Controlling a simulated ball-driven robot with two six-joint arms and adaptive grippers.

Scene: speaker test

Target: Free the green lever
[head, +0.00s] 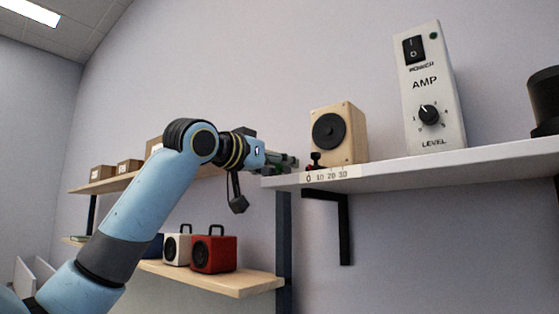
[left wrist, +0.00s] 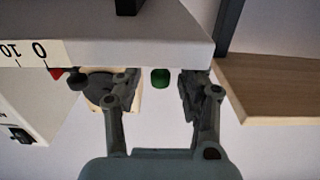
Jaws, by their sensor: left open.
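The green lever (left wrist: 160,78) shows in the left wrist view as a short green knob near the edge of the white shelf. My left gripper (left wrist: 157,90) is open, with one finger on each side of the lever and a gap showing on both sides. In the head view my left gripper (head: 284,162) is at the left end of the white shelf, and it mostly hides the lever there. My right gripper is in neither view.
The white shelf (head: 450,163) carries a wooden speaker (head: 351,135), a small red and black piece (head: 315,160), a number scale (head: 327,175) and an amp (head: 432,90). A lower wooden shelf (head: 225,282) holds a red speaker (head: 222,254) and a white one (head: 171,250).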

